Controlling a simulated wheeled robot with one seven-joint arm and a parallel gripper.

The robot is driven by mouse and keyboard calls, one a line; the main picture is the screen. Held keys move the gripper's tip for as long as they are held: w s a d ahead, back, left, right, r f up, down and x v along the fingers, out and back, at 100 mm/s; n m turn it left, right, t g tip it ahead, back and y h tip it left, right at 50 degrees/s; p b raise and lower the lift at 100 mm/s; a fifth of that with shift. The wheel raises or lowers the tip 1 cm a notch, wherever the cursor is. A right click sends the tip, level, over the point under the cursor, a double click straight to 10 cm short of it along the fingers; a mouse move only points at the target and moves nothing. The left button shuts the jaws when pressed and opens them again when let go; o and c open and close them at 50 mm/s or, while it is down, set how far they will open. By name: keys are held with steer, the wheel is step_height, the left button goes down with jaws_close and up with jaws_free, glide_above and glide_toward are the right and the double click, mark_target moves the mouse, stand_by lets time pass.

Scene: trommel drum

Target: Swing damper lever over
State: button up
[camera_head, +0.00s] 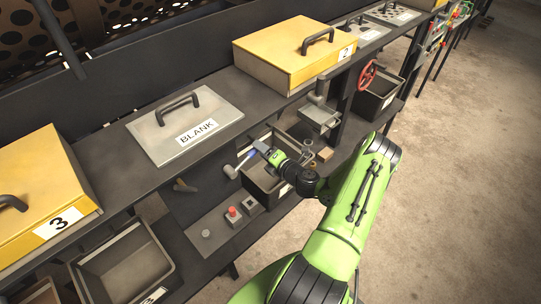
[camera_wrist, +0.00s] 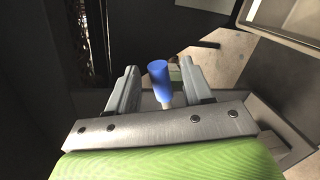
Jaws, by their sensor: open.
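The damper lever appears to be the lever with a blue grip (camera_wrist: 159,80), which stands between my two fingers in the wrist view. In the head view its blue grip (camera_head: 247,157) shows just in front of my gripper (camera_head: 260,150), and its pale round hub (camera_head: 230,172) is lower left. My gripper (camera_wrist: 157,70) is open, with a finger on each side of the blue grip and visible gaps at both sides. The lower part of the lever is partly hidden by my gripper in the wrist view.
A panel with a red button (camera_head: 232,212) lies below the lever. A dark bin (camera_head: 262,182) is under my gripper. A BLANK grey cover (camera_head: 185,122) and yellow covers 2 (camera_head: 290,50) and 3 (camera_head: 45,190) line the shelf above. Open floor (camera_head: 450,190) is at right.

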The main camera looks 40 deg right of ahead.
steer(key=s+r, duration=0.2)
steer(key=s, duration=1.3)
steer(key=shift+a+r+b, duration=0.25)
steer(key=shift+r+b, duration=0.05)
steer(key=shift+r, duration=0.1)
steer(key=w+a+r+n+g+y, duration=0.1)
steer(key=a+r+n+g+y, duration=0.25)
steer(key=a+n+g, duration=0.8)
steer(key=w+a+r+n+t+y, duration=0.1)
steer(key=a+r+n+y, duration=0.35)
steer(key=n, duration=1.45)
steer(key=s+a+r+n+h, duration=0.3)
steer(key=s+r+n, duration=0.3)
steer(key=n, duration=0.4)
steer(key=s+a+r+n+h, duration=0.4)
steer(key=s+a+r+n, duration=0.2)
steer(key=r+n, duration=0.3)
steer(key=shift+n, duration=0.55)
